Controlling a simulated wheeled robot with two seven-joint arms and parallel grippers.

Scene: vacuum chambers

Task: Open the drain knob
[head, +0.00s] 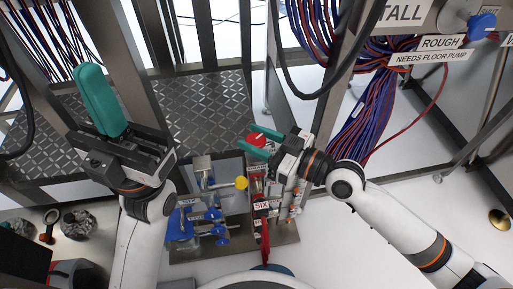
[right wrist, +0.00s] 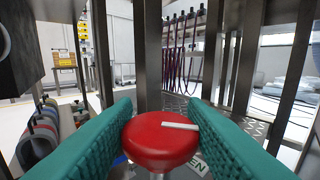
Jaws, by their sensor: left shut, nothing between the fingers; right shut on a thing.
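A round red knob (head: 256,138) with a white mark on its top stands on a valve assembly in the middle of the head view. In the right wrist view the red knob (right wrist: 160,140) sits between the two teal fingers, which touch its sides. My right gripper (head: 260,146) is shut on it. A label below the knob is partly hidden; only the letters "EN" show in the right wrist view. My left gripper (head: 99,98) is raised at the left, away from the valves, its teal fingers shut together and empty.
Below the knob are a yellow knob (head: 241,183), several blue valve handles (head: 213,215) and a "SIX" label (head: 262,206) on a metal base plate (head: 283,236). Metal frame posts and a tread-plate step (head: 205,110) stand behind. Cable bundles (head: 362,123) hang at the right.

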